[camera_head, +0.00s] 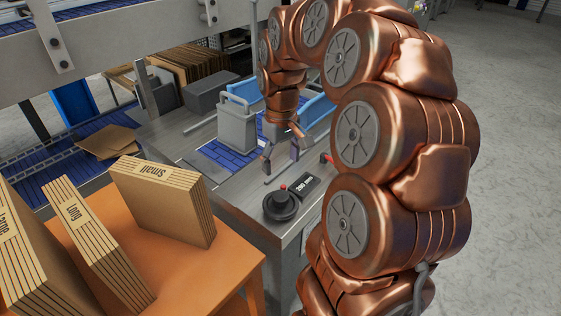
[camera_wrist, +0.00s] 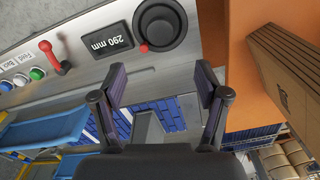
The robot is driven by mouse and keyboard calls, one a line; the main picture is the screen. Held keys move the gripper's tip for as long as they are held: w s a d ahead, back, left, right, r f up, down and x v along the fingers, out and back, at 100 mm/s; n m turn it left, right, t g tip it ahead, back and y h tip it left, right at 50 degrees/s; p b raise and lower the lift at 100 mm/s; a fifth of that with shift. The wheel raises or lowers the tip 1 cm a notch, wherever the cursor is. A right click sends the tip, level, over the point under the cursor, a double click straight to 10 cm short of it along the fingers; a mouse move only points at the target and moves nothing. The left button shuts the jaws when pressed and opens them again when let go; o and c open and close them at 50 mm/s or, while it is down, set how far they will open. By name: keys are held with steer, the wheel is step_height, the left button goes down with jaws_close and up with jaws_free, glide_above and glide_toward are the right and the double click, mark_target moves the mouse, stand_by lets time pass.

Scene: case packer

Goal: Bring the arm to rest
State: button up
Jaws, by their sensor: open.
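My gripper (camera_head: 281,153) hangs from the end of my copper-coloured arm above the grey case packer table (camera_head: 233,195). Its two fingers are spread apart with nothing between them. In the wrist view my gripper (camera_wrist: 160,88) is also open and empty, pointing toward the machine's control edge. The arm is raised and arched, curving from the lower right up and over to the left. A black knob (camera_head: 281,203) with a red mark and a display reading about 290 mm (camera_wrist: 105,43) lie close to the gripper on the machine's edge.
An orange table (camera_head: 205,275) at the front left bears upright cardboard stacks, including Small (camera_head: 162,200) and Long (camera_head: 98,240). Blue conveyor rollers (camera_head: 50,172) run at the left. A red lever (camera_wrist: 57,58) and several buttons line the panel. Open grey floor (camera_head: 505,150) lies at the right.

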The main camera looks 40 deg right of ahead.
steer(key=s+a+r+g+p, duration=0.1)
steer(key=s+a+r+p, duration=0.2)
steer(key=s+a, duration=0.6)
steer(key=s+a+r+p, duration=0.3)
steer(key=s+a+p, duration=0.4)
steer(key=s, duration=0.7)
steer(key=shift+a+r+g, duration=0.35)
steer(key=shift+a+g, duration=0.05)
steer(key=shift+a, duration=0.55)
